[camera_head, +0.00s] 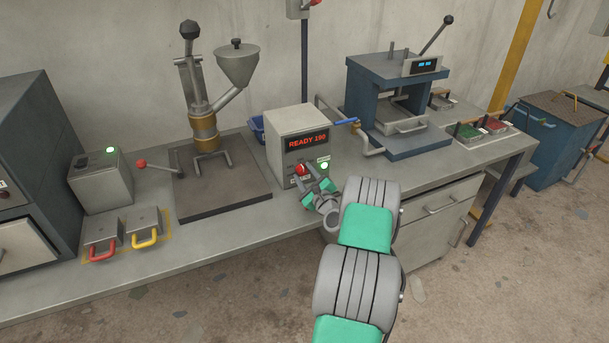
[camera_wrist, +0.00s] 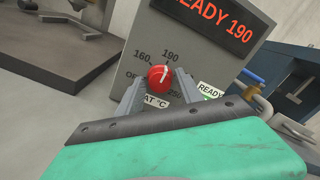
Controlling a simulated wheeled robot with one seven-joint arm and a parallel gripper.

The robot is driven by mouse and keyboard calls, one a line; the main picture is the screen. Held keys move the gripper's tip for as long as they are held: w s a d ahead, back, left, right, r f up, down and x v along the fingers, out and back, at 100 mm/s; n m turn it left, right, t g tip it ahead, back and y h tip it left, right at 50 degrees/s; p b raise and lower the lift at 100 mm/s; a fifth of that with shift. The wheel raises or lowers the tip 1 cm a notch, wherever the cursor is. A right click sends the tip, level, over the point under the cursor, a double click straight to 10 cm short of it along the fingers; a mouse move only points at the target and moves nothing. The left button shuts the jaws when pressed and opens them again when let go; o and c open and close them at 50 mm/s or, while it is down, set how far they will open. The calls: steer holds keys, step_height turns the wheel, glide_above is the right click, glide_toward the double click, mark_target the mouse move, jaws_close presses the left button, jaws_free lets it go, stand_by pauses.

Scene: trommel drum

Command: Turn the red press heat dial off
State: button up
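The red heat dial (camera_wrist: 160,77) is a round knob on the front of a grey control box (camera_head: 295,130). Its white pointer line is near upright, toward the 190 mark. The box display (camera_head: 306,140) reads READY 190. My gripper (camera_wrist: 158,88) is open, its two fingers on either side of the dial with small gaps seeming to show. In the head view the dial (camera_head: 301,169) is just beyond my fingertips.
A green lit READY lamp (camera_head: 324,166) is right of the dial. A blue press (camera_head: 397,105) with a blue-handled pipe stands to the right. A lever machine with a funnel (camera_head: 237,65) stands on a dark plate (camera_head: 222,197) to the left. The bench front is clear.

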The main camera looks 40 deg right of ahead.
jaws_close()
steer(key=shift+b, duration=0.3)
